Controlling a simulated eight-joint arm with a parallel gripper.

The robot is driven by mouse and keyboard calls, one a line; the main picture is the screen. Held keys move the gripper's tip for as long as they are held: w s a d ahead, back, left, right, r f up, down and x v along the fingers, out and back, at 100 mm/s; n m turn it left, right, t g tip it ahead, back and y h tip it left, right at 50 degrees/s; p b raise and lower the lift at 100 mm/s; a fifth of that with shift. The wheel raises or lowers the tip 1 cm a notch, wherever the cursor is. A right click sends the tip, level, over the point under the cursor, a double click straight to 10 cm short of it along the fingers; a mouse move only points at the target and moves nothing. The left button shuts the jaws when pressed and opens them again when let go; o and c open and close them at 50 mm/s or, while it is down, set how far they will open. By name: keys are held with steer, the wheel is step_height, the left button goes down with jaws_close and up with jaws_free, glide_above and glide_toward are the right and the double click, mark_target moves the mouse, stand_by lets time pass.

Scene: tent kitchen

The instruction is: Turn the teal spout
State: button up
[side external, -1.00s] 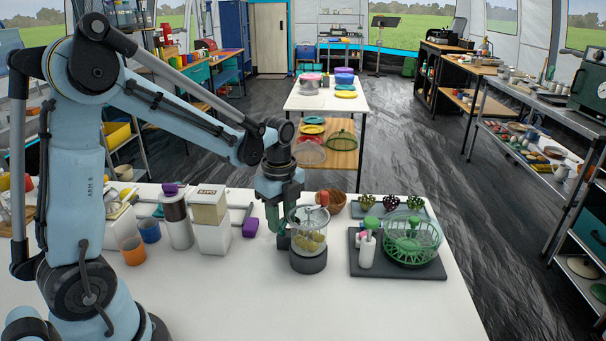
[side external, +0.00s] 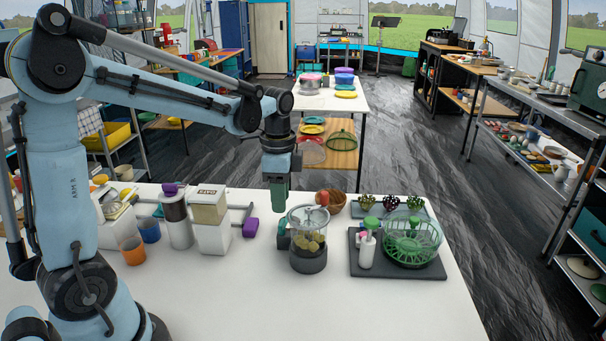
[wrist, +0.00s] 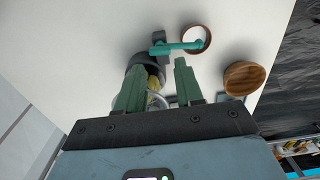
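The teal spout (wrist: 178,47) shows in the wrist view as a thin bar. One end joins a dark grey block and the other reaches a brown-rimmed round piece (wrist: 207,40). In the side view, a small dark teal part (side external: 283,238) shows at the left of the clear jar (side external: 308,262) with a dark base and yellowish lumps inside. My gripper (side external: 279,188) points down, raised above and left of the jar. Its green fingers (wrist: 158,65) are apart and empty in the wrist view, below the spout in the picture. The fingers partly hide the jar.
A wooden bowl (side external: 334,207) stands behind the jar and also shows in the wrist view (wrist: 243,78). A green basket (side external: 412,240) and white bottle stand on a dark board to the right. A white grinder (side external: 211,220) stands left. The front of the table is clear.

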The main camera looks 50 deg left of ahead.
mark_target(282, 222)
step_height(282, 222, up, 6)
steer(key=shift+s+d+f+n+t, duration=1.75)
steer(key=shift+s+d+n+t, duration=2)
steer(key=shift+n, duration=0.75)
steer(key=shift+w+d+r+n+g, duration=0.2)
steer(key=shift+w+r+n+g, duration=0.3)
steer(key=shift+w+r+g, duration=1.15)
steer(key=shift+w+d+r+n+g, duration=0.15)
steer(key=shift+w+r+n+g, duration=0.55)
steer(key=shift+w, duration=1.6)
steer(key=shift+w+d+r+n+g, duration=0.2)
steer(key=shift+w+r+n+g, duration=0.1)
steer(key=shift+w+r+g, duration=1.4)
steer(key=shift+w+f+t, duration=0.3)
